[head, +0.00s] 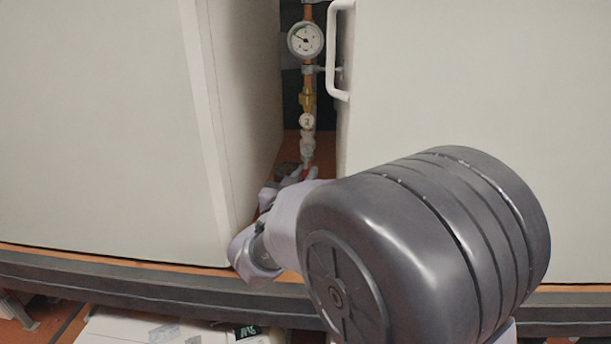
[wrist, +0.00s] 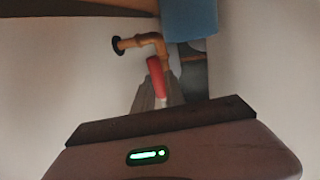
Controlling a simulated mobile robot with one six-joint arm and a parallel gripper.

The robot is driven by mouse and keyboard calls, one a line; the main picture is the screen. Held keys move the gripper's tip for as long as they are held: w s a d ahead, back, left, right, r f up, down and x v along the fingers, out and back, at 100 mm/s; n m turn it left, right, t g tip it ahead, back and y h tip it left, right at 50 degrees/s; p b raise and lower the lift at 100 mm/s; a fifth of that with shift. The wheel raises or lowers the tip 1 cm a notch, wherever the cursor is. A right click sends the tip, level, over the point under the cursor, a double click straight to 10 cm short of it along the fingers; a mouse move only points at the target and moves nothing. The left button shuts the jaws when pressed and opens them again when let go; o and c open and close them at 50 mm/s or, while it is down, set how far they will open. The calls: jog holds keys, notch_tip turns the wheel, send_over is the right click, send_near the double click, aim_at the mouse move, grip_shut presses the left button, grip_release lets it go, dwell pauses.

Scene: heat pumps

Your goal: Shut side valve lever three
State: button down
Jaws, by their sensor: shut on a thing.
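A red valve lever (wrist: 157,78) stands in the middle of the wrist view, just below a copper elbow pipe (wrist: 148,40). My gripper (wrist: 152,102) is shut on this lever; the fingers are partly hidden behind the wrist housing. In the head view a small bit of the red lever (head: 309,173) shows at the foot of a vertical copper pipe (head: 308,85). My gripper (head: 298,174) is beside it in the gap between two white cabinets, mostly hidden behind my arm. I cannot tell from these views which number the lever bears.
A round pressure gauge (head: 305,40) and a brass fitting (head: 307,100) sit on the pipe above. The left white cabinet (head: 100,120) and the right white cabinet (head: 450,80), with a white handle (head: 339,50), leave a narrow gap. A blue part (wrist: 190,18) is close to the pipe.

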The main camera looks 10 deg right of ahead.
dwell(0.4)
jog(key=shift+w+a+f+m+b, duration=0.1)
jog(key=shift+a+f+m+b, duration=0.2)
jog(key=shift+m+b, duration=0.6)
jog(key=m+b, duration=0.1)
jog(key=a+m, duration=0.1)
jog(key=shift+w+a+r+m+g+y+b, duration=0.1)
jog(key=shift+w+r+m+g+y+b, duration=0.1)
jog(key=shift+r+m+g+y+b, duration=0.15)
jog(key=c, duration=1.4)
grip_release()
jog(key=shift+r, duration=0.1)
jog(key=p+v, duration=0.1)
jog(key=v, duration=1.6)
jog(key=shift+s+a+p, duration=0.1)
jog(key=shift+s+p, duration=0.15)
jog(key=shift+p, duration=0.05)
